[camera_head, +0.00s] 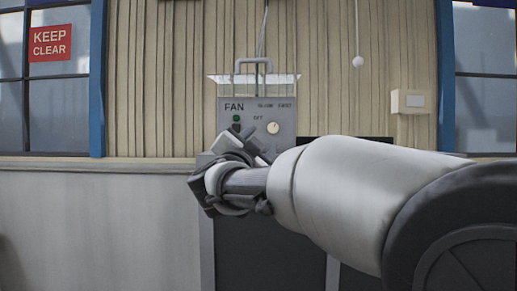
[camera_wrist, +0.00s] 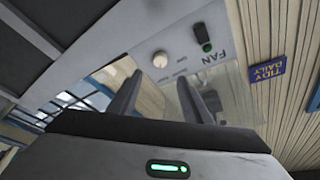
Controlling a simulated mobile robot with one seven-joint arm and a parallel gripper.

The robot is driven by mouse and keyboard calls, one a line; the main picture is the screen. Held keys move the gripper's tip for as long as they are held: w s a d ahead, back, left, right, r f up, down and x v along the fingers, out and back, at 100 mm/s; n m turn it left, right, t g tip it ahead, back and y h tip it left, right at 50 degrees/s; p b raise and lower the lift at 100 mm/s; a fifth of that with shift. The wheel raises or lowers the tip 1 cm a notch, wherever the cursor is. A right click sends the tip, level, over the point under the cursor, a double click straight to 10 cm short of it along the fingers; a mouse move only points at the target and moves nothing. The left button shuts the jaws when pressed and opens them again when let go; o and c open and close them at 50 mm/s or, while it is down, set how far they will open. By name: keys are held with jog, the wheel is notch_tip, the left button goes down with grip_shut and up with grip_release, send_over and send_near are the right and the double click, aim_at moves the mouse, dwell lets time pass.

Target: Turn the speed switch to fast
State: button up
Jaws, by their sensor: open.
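The grey FAN control box (camera_head: 257,107) stands on a dark cabinet in the middle of the head view. Its speed switch is a round cream knob (camera_head: 273,127) on the right of the panel, with small blurred labels above and left of it. The knob also shows in the wrist view (camera_wrist: 160,59), where the panel appears turned over. My gripper (camera_head: 243,146) is in front of the box's lower left part, below and left of the knob. In the wrist view my gripper (camera_wrist: 160,84) is open and empty, and the knob lies beyond its fingertips, apart from them.
A dark switch with a green part (camera_head: 236,119) is left of the knob. A handle (camera_head: 253,64) rises from the box top. A pull cord with a white ball (camera_head: 358,61) and a beige wall box (camera_head: 411,101) are at right. A ledge (camera_head: 100,163) runs left.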

jog(key=s+a+n+g+y+p, duration=0.1)
jog(key=s+n+g+y+p, duration=0.2)
jog(key=s+n+y+p, duration=0.45)
jog(key=s+d+f+n+g+p, duration=0.1)
jog(key=s+d+f+g, duration=0.3)
jog(key=s+f, duration=0.3)
jog(key=s+d+f+n+g+h+p, duration=0.1)
jog(key=s+d+f+g+p, duration=0.1)
jog(key=s+d+f, duration=0.3)
jog(key=s+d+f+n+g+p, duration=0.1)
jog(key=s+d+f+g, duration=0.4)
jog(key=s+f, duration=0.6)
jog(key=s+n, duration=0.1)
jog(key=s, duration=0.3)
jog(key=shift+s+d+f+g+h, duration=0.2)
jog(key=shift+s+f+g+h, duration=0.05)
jog(key=shift+s+g+h, duration=0.1)
jog(key=shift+w, duration=0.1)
